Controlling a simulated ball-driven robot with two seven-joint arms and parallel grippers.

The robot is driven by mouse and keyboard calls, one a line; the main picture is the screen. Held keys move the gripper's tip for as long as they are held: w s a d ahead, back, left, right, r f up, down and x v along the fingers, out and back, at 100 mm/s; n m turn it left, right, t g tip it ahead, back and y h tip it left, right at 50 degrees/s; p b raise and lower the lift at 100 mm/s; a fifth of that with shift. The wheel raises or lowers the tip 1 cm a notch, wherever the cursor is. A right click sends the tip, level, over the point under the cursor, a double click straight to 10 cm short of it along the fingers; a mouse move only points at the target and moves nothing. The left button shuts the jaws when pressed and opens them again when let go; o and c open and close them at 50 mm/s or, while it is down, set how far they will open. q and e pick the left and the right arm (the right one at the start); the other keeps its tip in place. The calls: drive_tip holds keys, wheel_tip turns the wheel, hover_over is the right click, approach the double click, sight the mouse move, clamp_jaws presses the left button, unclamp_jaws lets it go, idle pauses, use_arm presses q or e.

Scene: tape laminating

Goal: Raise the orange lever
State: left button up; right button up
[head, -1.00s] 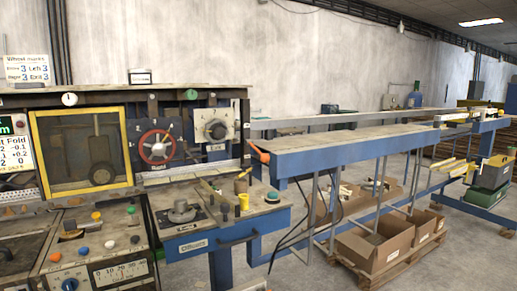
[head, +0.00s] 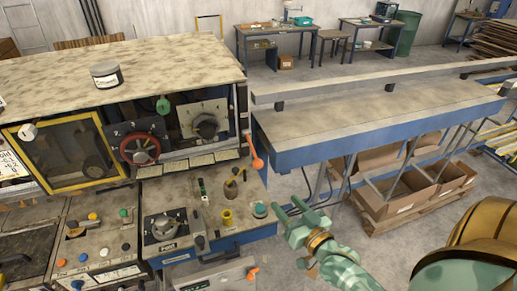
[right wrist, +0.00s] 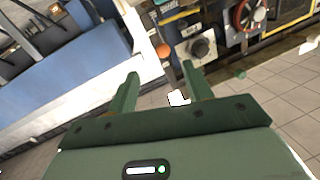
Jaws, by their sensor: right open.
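The orange lever (head: 255,158) hangs at the right end of the machine's front, beside the near end of the long blue-sided table. In the head view it slants, with its round orange knob at the lower end. My right gripper (head: 287,207) is open and empty, below and to the right of the lever and apart from it. In the right wrist view an orange knob (right wrist: 163,50) shows just beyond and between my open fingertips (right wrist: 160,72). A second orange handle (head: 253,273) sits on a grey box at the bottom of the head view. My left gripper is not in view.
The long table (head: 370,125) runs off to the right of the lever. A machine shelf with a yellow cup (head: 227,217) and small tools lies below it. Cardboard boxes (head: 395,198) stand under the table. The floor right of the shelf is mostly open.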

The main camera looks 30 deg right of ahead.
sight(258, 162)
drive_tip(key=w, duration=0.5)
drive_tip(key=w+r+p, duration=0.1)
drive_tip(key=w, duration=0.4)
drive_tip(key=w+d, duration=0.1)
drive_tip(key=w, duration=0.4)
drive_tip(key=shift+w+r, duration=0.3)
drive_tip(key=shift+r, duration=0.05)
drive_tip(key=shift+w, duration=0.5)
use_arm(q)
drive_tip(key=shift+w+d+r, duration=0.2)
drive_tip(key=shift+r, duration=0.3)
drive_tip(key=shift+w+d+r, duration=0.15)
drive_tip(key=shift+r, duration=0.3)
